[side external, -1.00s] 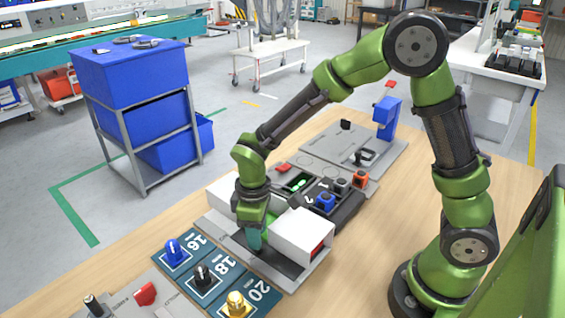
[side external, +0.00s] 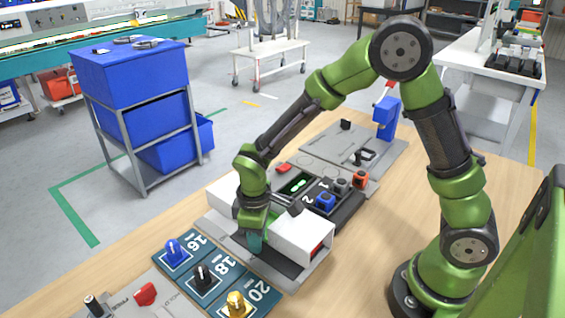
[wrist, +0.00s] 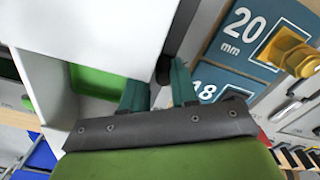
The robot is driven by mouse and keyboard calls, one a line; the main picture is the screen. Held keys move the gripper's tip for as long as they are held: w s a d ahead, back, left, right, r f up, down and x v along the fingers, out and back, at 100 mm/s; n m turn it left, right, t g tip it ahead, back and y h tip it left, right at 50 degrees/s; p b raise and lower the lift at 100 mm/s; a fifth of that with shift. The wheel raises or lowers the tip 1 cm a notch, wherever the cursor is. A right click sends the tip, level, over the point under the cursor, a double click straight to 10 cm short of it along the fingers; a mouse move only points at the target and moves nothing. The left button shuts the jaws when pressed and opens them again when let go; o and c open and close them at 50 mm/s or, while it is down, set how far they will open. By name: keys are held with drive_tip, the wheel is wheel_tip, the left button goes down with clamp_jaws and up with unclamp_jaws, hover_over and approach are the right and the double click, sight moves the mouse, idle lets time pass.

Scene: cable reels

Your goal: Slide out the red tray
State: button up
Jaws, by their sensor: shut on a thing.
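Two white housings stand on a grey plate: the right one (side external: 303,232) and the left one (side external: 222,193). A patch of red (side external: 318,250), likely the red tray, shows inside the right housing's open end; most of it is hidden. My gripper (side external: 255,242) is low between the two housings. In the wrist view, the teal fingers (wrist: 156,90) stand a little apart, closed on a dark piece (wrist: 166,68) beside a white housing wall (wrist: 115,35). What that piece belongs to is hidden. A green surface (wrist: 97,83) shows inside a white opening to the left.
Size plates with a blue (side external: 174,248), a black (side external: 202,273) and a gold fitting (side external: 236,303) lie in front. A dark block with blue (side external: 325,201) and orange (side external: 360,179) parts stands behind the right housing. Bare table (side external: 385,215) lies to the right.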

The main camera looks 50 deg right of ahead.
drive_tip(key=w, duration=0.5)
drive_tip(key=w+a, duration=0.1)
drive_tip(key=w, duration=0.2)
drive_tip(key=shift+w+f, duration=0.2)
drive_tip(key=shift+w, duration=0.05)
clamp_jaws()
drive_tip(key=shift+w+d, duration=0.2)
drive_tip(key=shift+w, duration=0.35)
drive_tip(key=shift+w+d, duration=0.15)
drive_tip(key=shift+d, duration=0.1)
drive_tip(key=o, duration=0.7)
unclamp_jaws()
drive_tip(key=shift+o, duration=0.3)
wheel_tip(320, 180, up, 6)
drive_tip(key=shift+w+r, duration=0.15)
drive_tip(key=shift+s+r, duration=0.2)
drive_tip(key=shift+r, duration=0.3)
